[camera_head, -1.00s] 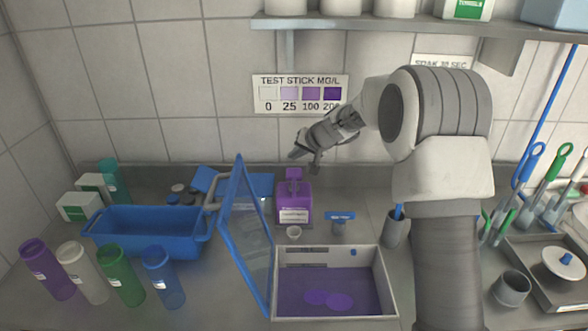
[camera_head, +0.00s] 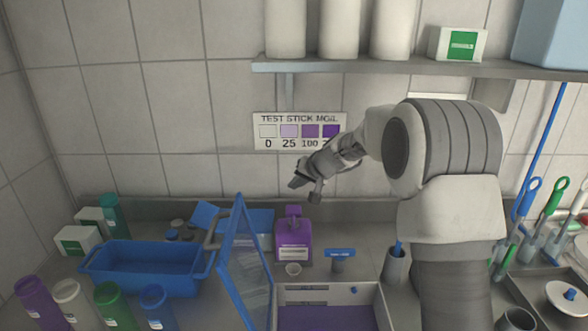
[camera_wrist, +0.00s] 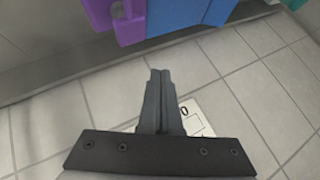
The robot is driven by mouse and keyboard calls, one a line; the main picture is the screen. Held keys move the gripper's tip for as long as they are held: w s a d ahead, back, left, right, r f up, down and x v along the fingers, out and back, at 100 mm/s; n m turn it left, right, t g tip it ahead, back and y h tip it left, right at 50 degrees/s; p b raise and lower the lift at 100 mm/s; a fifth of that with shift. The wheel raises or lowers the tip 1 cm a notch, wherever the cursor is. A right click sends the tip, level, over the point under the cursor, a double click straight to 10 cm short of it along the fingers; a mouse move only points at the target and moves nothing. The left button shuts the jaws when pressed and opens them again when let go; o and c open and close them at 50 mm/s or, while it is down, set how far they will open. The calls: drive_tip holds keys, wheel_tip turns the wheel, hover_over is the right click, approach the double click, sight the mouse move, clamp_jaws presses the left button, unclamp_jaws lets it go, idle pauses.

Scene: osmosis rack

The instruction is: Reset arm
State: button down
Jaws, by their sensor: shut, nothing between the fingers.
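My gripper (camera_head: 304,188) is shut and empty. In the head view it hangs in the air just below the test stick chart (camera_head: 299,131) on the tiled wall, above and near the purple bottle (camera_head: 294,240). In the wrist view the fingers of my gripper (camera_wrist: 158,77) are pressed together with nothing between them. A purple thing (camera_wrist: 122,18), a blue surface and a corner of the white chart (camera_wrist: 198,118) show around them. My arm rises at the right of the head view and reaches left.
A blue tub (camera_head: 140,271) and several coloured bottles stand at the left. A blue-framed lid (camera_head: 238,265) stands open beside a bin of purple liquid (camera_head: 325,317). A shelf (camera_head: 390,67) with white containers runs above. Brushes and a tray are at the right.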

drive_tip(key=s+d+r+n+h, duration=0.1)
drive_tip(key=s+d+r, duration=0.1)
drive_tip(key=s+r, duration=0.35)
drive_tip(key=s+d+r+g, duration=0.1)
drive_tip(key=s+r, duration=0.1)
drive_tip(key=s, duration=0.6)
drive_tip(key=s+d+r+n+h, duration=0.1)
drive_tip(key=s+d+r, duration=0.1)
drive_tip(key=s+r, duration=0.35)
drive_tip(key=s+d+f+h, duration=0.1)
drive_tip(key=s+d, duration=0.3)
drive_tip(key=s, duration=0.8)
drive_tip(key=s+d+f+h, duration=0.2)
drive_tip(key=s+d+f, duration=0.1)
drive_tip(key=s, duration=0.9)
drive_tip(key=shift+s+d+f+g, duration=0.15)
drive_tip(key=shift+s+d+g, duration=0.2)
drive_tip(key=shift+d, duration=0.5)
